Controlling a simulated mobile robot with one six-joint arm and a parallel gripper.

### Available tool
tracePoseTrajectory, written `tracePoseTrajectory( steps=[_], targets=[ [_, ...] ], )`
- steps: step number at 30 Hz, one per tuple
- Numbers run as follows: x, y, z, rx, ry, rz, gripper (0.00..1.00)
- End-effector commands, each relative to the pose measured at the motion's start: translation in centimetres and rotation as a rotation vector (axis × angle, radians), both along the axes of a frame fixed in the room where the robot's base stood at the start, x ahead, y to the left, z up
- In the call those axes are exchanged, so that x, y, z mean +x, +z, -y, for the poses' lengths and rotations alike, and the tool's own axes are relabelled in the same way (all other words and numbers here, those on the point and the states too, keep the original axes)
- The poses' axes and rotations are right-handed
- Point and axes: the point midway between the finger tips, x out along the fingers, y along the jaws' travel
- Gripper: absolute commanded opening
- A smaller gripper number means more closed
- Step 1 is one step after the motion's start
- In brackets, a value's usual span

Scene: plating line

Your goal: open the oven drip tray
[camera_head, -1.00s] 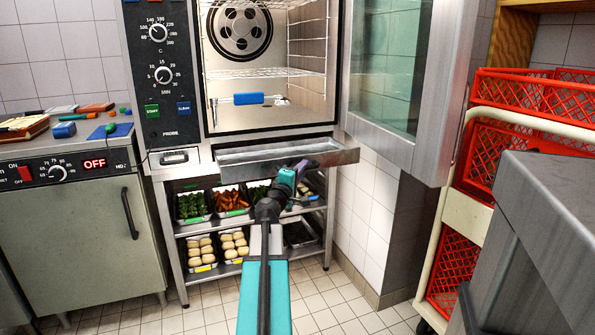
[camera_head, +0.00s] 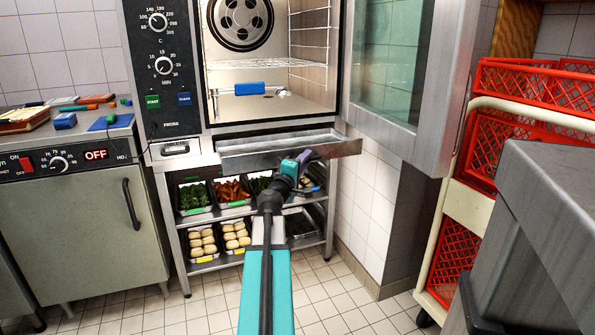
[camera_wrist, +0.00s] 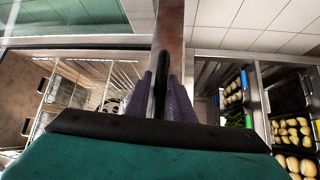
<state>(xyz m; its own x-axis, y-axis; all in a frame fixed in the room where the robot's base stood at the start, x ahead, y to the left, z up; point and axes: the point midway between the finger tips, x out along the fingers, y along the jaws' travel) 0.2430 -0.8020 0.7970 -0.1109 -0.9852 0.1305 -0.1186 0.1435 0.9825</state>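The oven drip tray (camera_head: 285,153) is a shallow steel drawer below the oven chamber. It stands pulled out from the oven, its inside visible from above. My gripper (camera_head: 307,156) is at the tray's front, right of its middle. In the wrist view my gripper's purple fingers (camera_wrist: 164,100) lie close on both sides of a dark bar, the tray handle (camera_wrist: 161,82), and look shut on it. The handle is hidden behind my gripper in the head view. The tray's steel front (camera_wrist: 171,25) runs up from it in the wrist view.
The oven door (camera_head: 395,75) is open to the right. A rack (camera_head: 310,243) with food pans stands beneath the tray. A counter unit (camera_head: 85,225) is at left. Red crates (camera_head: 545,85) on a trolley and a grey block (camera_head: 550,215) stand at right. Floor in front is partly clear.

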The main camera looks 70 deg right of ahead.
Motion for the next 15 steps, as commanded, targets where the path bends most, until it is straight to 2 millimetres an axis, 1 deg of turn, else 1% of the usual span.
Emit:
tracePoseTrajectory(
  steps=[8, 15],
  targets=[
    [0.2, -0.2, -1.7, 0.001, 0.002, 0.0, 0.22],
    [0.4, -0.5, -4.1, 0.001, 0.001, 0.0, 0.22]
  ],
)
